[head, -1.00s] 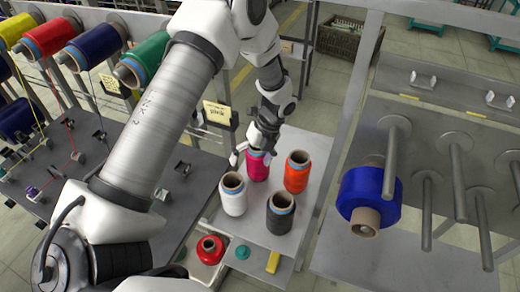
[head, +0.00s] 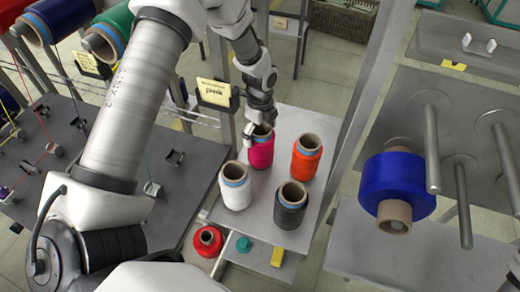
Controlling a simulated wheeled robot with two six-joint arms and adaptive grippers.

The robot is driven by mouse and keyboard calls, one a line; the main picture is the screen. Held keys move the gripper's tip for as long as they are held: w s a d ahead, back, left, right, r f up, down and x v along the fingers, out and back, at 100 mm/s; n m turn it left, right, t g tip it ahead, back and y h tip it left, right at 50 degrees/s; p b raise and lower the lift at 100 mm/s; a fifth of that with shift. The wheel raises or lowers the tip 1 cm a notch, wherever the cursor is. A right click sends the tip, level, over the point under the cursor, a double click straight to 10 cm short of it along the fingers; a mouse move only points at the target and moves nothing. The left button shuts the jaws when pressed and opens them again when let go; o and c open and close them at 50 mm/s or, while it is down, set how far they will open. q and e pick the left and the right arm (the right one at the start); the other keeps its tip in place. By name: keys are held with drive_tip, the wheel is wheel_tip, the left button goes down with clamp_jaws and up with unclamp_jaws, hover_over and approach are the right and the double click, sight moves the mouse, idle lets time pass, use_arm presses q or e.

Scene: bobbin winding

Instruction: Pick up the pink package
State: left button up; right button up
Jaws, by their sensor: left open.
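The pink package is a pink thread spool (head: 261,153) that stands upright at the back left of a small grey shelf. My left gripper (head: 258,129) is open at its top, reaching down from above. My right gripper is out of view.
A white spool (head: 235,190), a black spool (head: 290,210) and an orange-red spool (head: 306,160) stand close around the pink one. A blue spool (head: 396,188) hangs on a peg rack at right. A red spool (head: 209,241) sits lower, in front.

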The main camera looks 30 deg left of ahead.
use_arm(q)
drive_tip(key=shift+d, duration=0.1)
drive_tip(key=shift+d+r, duration=0.1)
drive_tip(key=shift+d, duration=0.05)
drive_tip(key=c, duration=0.3)
drive_tip(key=shift+s, duration=0.15)
drive_tip(key=c, duration=1.2)
